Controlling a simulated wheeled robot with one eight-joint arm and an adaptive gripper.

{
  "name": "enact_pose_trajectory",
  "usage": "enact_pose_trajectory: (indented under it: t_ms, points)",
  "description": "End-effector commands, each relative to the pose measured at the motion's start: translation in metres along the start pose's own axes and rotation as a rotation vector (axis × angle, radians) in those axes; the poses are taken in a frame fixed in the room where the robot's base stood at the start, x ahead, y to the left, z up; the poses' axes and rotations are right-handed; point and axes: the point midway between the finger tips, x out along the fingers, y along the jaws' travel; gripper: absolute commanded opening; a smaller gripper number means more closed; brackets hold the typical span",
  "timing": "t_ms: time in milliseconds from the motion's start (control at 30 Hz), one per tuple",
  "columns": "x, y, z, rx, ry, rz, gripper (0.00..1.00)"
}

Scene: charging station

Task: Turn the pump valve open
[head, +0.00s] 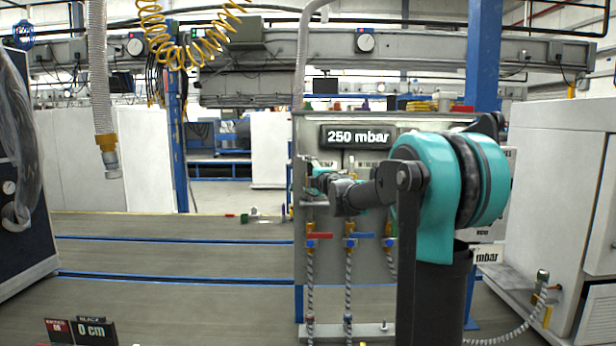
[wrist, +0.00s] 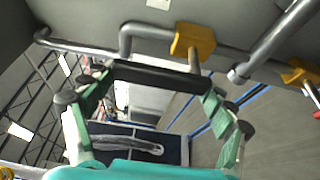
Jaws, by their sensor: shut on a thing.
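In the wrist view a yellow valve body (wrist: 193,40) sits on a grey pipe, with a short stem leading to a black bar-shaped handle (wrist: 155,76). My gripper (wrist: 155,92) has its teal fingers at the two ends of this handle and is shut on it. The handle lies across the picture, tilted slightly down to the right. In the head view my gripper (head: 322,182) is at the upper left part of the valve panel (head: 371,272). My arm hides much of the panel, and the held handle cannot be made out there.
A display (head: 358,136) above the panel reads 250 mbar. Lower on the panel are a red-handled valve (head: 319,236) and a blue-handled valve (head: 351,235) with hoses. A white cabinet (head: 555,180) stands close on the right. The floor at left is mostly clear.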

Motion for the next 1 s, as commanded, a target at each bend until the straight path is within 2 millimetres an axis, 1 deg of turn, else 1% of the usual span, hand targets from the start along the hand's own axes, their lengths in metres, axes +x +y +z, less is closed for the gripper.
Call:
enact_pose_trajectory:
  t_ms: [167,200,333,667,767,867,1000]
  points:
    - [0.000,0.000,-0.001,-0.003,0.002,0.000,0.31]
    - [0.000,0.000,-0.001,-0.003,0.002,0.000,0.84]
    - [0.000,0.000,-0.001,-0.002,0.002,0.000,1.00]
    - [0.000,0.000,0.000,-0.001,0.001,0.000,1.00]
    - [-0.004,0.000,0.000,-0.001,0.000,0.000,1.00]
    - [-0.015,0.000,0.000,-0.001,0.000,0.000,1.00]
    - [-0.039,0.000,0.000,-0.001,0.001,0.000,1.00]
